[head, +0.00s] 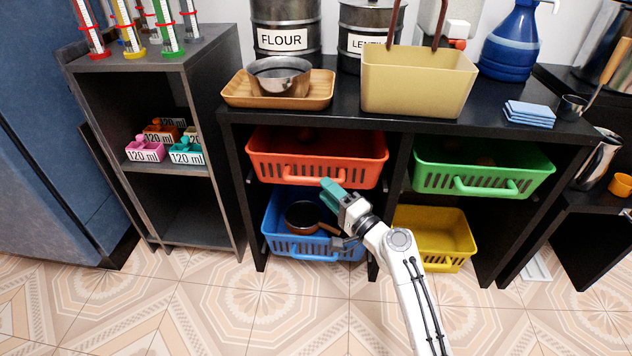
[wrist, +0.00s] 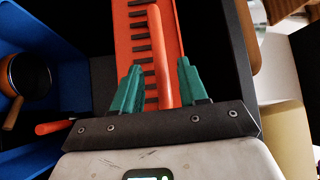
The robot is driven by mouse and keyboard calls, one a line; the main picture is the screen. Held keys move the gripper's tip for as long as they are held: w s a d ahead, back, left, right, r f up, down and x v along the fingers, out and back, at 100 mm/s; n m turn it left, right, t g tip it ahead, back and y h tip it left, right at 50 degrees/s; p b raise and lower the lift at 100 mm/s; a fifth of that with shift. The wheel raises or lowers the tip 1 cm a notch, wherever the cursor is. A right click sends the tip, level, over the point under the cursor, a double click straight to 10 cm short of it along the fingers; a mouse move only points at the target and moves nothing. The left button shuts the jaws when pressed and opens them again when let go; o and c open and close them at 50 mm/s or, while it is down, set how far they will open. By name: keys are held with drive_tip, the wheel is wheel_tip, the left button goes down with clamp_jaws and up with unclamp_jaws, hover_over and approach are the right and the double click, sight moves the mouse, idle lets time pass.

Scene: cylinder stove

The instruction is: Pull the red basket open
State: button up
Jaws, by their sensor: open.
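The red basket (head: 355,172) sits in the upper left compartment of the black shelf unit, with slots in its front and a bar handle (head: 300,181) at the front. The basket's slotted front also shows in the wrist view (wrist: 139,62). My gripper (head: 327,190) is open in front of the basket's lower front, its teal fingers pointing at it. In the wrist view my gripper (wrist: 160,66) has one finger on each side of the red handle (wrist: 157,45), with gaps on both sides. I cannot tell how deep the handle lies between the fingers.
A blue basket (head: 275,222) with a pan (head: 302,214) in it sits directly below. A green basket (head: 480,180) and a yellow basket (head: 445,232) are at the right. The tiled floor (head: 270,310) in front is clear.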

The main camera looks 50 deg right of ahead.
sight(316, 180)
drive_tip(key=shift+w+d+r, duration=0.15)
drive_tip(key=shift+w+r, duration=0.05)
drive_tip(key=shift+w, duration=1.15)
drive_tip(key=shift+w+d+r, duration=0.15)
drive_tip(key=shift+w, duration=1.15)
drive_tip(key=shift+c, duration=0.2)
clamp_jaws()
